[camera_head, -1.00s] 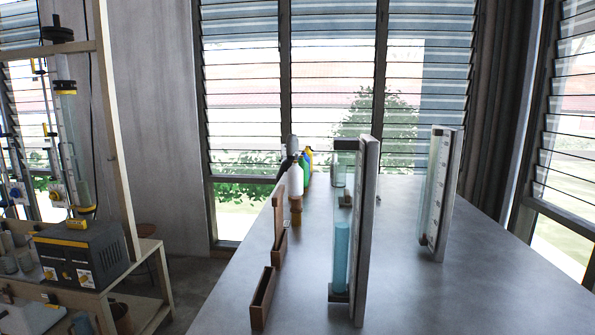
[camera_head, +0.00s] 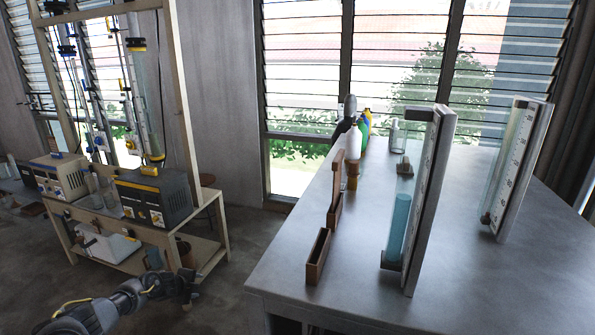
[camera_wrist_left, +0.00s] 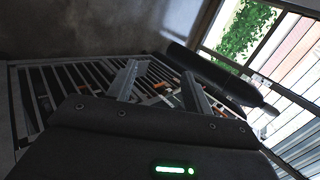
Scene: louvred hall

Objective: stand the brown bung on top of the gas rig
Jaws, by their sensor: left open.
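A tall board-backed rig (camera_head: 425,200) with a glass tube and blue cylinder stands on the grey table. A second scaled rig (camera_head: 515,170) stands to its right. I cannot tell which of them is the gas rig. A small brown piece (camera_head: 352,182) stands in front of a white bottle; it may be the brown bung, but it is too small to be sure. My left gripper (camera_head: 187,287) is low beside the table, well left of all these. In the left wrist view it (camera_wrist_left: 160,86) is open, with nothing between its fingers. My right gripper is not in view.
A narrow brown open box (camera_head: 317,258) and an upright brown board (camera_head: 336,180) stand along the grey table's (camera_head: 480,290) left side. Bottles (camera_head: 365,125) stand behind. The table's front right is clear.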

